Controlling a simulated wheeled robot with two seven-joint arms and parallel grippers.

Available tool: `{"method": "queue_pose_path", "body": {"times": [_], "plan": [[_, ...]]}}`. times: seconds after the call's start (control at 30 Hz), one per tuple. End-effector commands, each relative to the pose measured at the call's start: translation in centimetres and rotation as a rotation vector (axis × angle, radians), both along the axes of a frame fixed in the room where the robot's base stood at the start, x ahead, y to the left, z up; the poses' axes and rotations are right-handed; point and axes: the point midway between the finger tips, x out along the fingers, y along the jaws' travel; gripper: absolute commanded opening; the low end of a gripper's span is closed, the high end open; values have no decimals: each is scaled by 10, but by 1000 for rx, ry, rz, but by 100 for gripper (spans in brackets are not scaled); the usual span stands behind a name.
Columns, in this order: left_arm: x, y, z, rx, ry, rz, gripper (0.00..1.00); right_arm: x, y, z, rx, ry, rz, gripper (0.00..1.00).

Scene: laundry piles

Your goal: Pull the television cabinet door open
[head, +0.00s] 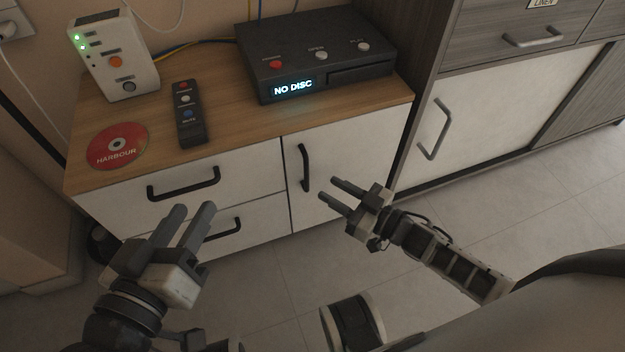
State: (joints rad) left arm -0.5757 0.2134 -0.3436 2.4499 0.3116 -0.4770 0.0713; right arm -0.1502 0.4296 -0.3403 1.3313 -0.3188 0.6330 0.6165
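The television cabinet (215,159) has a wooden top and white fronts. Its door (338,167) is at the right of the front, looks shut, and has a black vertical bar handle (304,167) near its left edge. My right gripper (327,190) is open and empty, in front of the door, with its fingertips to the right of the handle and apart from it. My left gripper (194,214) is open and empty, in front of the lower drawer, and hides part of that drawer's handle (226,231).
On the cabinet top are a disc player (315,50), a remote (187,112), a red disc (117,146) and a white router (115,55). An upper drawer (240,177) is left of the door. A grey unit with a sliding panel (475,125) stands at right. Floor in front is clear.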

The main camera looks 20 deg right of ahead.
Motion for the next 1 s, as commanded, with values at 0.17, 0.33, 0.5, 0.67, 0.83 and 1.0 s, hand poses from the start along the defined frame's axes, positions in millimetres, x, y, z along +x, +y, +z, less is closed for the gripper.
{"method": "queue_pose_path", "body": {"times": [0.17, 0.33, 0.5, 0.67, 0.83, 1.0], "plan": [[0, -2, -1, -48, -7, -4, 36, 29, 21, -2, 2, -2, 0, 32], [0, -4, 2, -80, -10, -8, 36, 45, 32, -1, 1, -1, -1, 32], [0, -4, 5, -94, -16, -9, 36, 50, 36, -1, 0, 1, -1, 32], [2, -4, 7, -95, -22, -9, 36, 50, 37, 0, 0, 1, -1, 32], [2, -4, 8, -96, -23, -9, 36, 50, 36, 0, 0, 1, -1, 7], [2, -4, 8, -95, -24, -10, 36, 50, 36, 0, 0, 1, -1, 0]]}}
